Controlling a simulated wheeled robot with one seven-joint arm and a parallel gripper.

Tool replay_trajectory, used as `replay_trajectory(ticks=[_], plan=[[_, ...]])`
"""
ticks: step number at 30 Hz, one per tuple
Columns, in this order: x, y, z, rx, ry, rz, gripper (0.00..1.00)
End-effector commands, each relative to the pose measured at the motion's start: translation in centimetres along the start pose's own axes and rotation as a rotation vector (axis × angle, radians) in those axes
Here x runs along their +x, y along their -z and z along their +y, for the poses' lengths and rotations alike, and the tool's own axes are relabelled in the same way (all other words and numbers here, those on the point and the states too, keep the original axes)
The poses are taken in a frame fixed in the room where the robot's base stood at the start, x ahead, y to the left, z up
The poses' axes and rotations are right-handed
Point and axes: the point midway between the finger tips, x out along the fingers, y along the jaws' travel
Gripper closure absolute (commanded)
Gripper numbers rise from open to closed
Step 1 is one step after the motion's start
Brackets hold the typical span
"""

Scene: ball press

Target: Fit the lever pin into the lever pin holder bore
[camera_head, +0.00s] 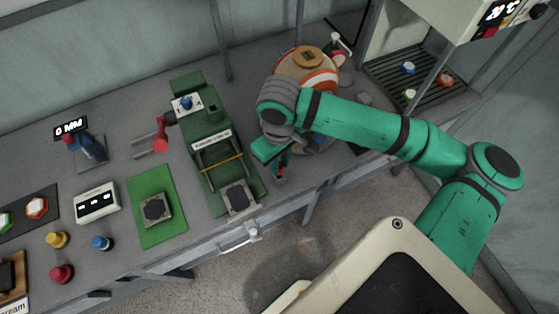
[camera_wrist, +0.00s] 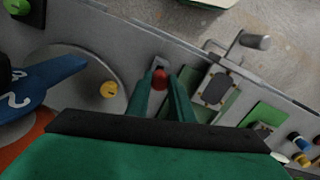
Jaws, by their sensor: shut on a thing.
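My gripper (camera_wrist: 160,88) is shut on a small red piece, which I take to be the lever pin (camera_wrist: 159,79); its red end shows between the fingertips in the wrist view. In the head view my gripper (camera_head: 278,172) hangs near the table's front edge, right of the green press (camera_head: 208,140), with a bit of red at its tip. A small pale grey block (camera_wrist: 159,63) lies just beyond the fingertips in the wrist view; it may be the lever pin holder. No bore can be made out, and I cannot tell whether pin and block touch.
A round turntable (camera_head: 308,68) stands behind my arm. The press's grey pad (camera_wrist: 216,88) lies right of the fingers in the wrist view. A red-handled part (camera_head: 160,135), green mat (camera_head: 150,188) and several coloured knobs stand left. A drawer handle (camera_head: 238,238) juts from the front edge.

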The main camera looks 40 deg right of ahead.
Motion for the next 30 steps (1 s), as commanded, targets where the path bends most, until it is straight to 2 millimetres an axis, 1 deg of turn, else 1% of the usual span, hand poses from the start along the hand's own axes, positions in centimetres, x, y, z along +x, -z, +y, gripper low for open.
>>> replay_trajectory(ticks=[30], plan=[[2.2,0.0,0.1,0.002,0.000,0.000,1.00]])
